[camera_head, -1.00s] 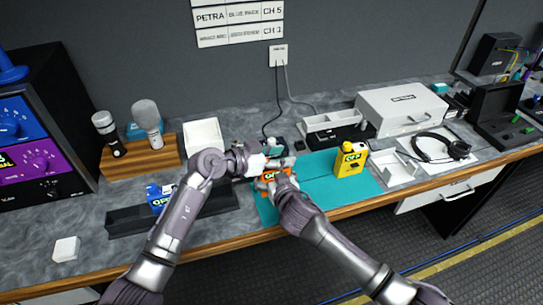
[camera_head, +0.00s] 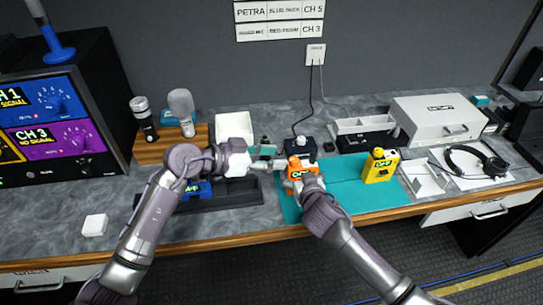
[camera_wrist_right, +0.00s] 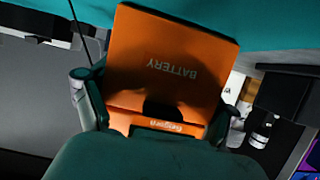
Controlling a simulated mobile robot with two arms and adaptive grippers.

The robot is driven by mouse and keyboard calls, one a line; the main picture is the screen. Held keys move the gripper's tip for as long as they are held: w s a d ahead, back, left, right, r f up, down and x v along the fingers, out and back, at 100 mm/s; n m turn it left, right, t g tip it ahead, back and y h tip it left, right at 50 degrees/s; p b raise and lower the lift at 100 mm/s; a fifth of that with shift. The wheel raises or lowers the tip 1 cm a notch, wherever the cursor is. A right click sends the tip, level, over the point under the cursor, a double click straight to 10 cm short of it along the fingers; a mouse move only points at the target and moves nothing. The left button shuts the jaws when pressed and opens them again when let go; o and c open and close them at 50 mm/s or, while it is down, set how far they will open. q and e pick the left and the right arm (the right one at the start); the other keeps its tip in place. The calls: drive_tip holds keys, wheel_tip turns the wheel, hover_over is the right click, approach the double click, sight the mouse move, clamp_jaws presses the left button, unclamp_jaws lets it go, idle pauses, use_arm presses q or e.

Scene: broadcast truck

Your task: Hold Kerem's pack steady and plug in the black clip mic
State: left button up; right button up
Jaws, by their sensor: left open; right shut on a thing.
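An orange pack (camera_head: 302,171) with a lit display stands at the left part of the teal mat (camera_head: 342,198). My right gripper (camera_head: 303,182) is shut on it. In the right wrist view the pack (camera_wrist_right: 165,65) sits between the fingers, its back marked BATTERY upside down. My left gripper (camera_head: 272,159) is open, just left of the pack; I cannot see anything held in it. A yellow pack (camera_head: 380,167) stands on the mat's right part. A blue pack (camera_head: 198,190) is in a black tray, partly behind my left arm. No name shows on any pack. I cannot make out the black clip mic.
A dark device (camera_head: 300,147) stands close behind the orange pack, with a cable near it rising to a wall socket (camera_head: 316,54). Microphones stand in a wooden block (camera_head: 160,150) at left. Headphones (camera_head: 476,162) lie at right. The mat between the packs is clear.

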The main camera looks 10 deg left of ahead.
drive_tip(key=shift+s+f, duration=0.1)
drive_tip(key=shift+f, duration=0.1)
drive_tip(key=o, duration=1.1)
drive_tip(key=shift+r, duration=0.1)
